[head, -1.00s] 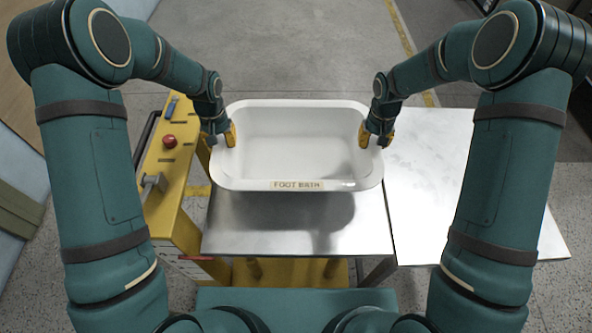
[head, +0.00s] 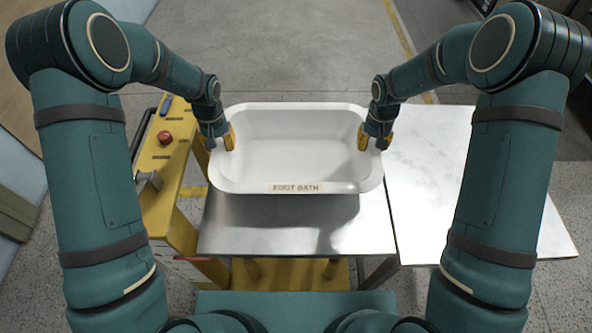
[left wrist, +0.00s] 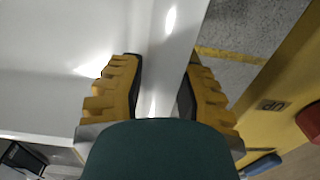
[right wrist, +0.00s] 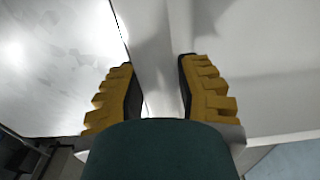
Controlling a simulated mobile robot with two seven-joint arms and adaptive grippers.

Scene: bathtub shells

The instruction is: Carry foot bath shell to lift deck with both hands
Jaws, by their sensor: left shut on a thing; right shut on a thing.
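The white foot bath shell (head: 295,188), with a "FOOT BATH" label on its near side, is upright and held by both ends. My left gripper (head: 228,139) is shut on its left rim; the rim also shows between the fingers in the left wrist view (left wrist: 165,75). My right gripper (head: 376,138) is shut on its right rim, seen too in the right wrist view (right wrist: 155,70). The shell is over the steel deck (head: 240,236) of the yellow lift and casts a shadow on it. The gap below the shell is hard to judge.
The lift's yellow side (head: 172,200) carries a red button (head: 165,137) and a handle, close left of my left gripper. A second steel surface (head: 480,190) lies right of the deck. Open grey floor (head: 290,60) is beyond the shell.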

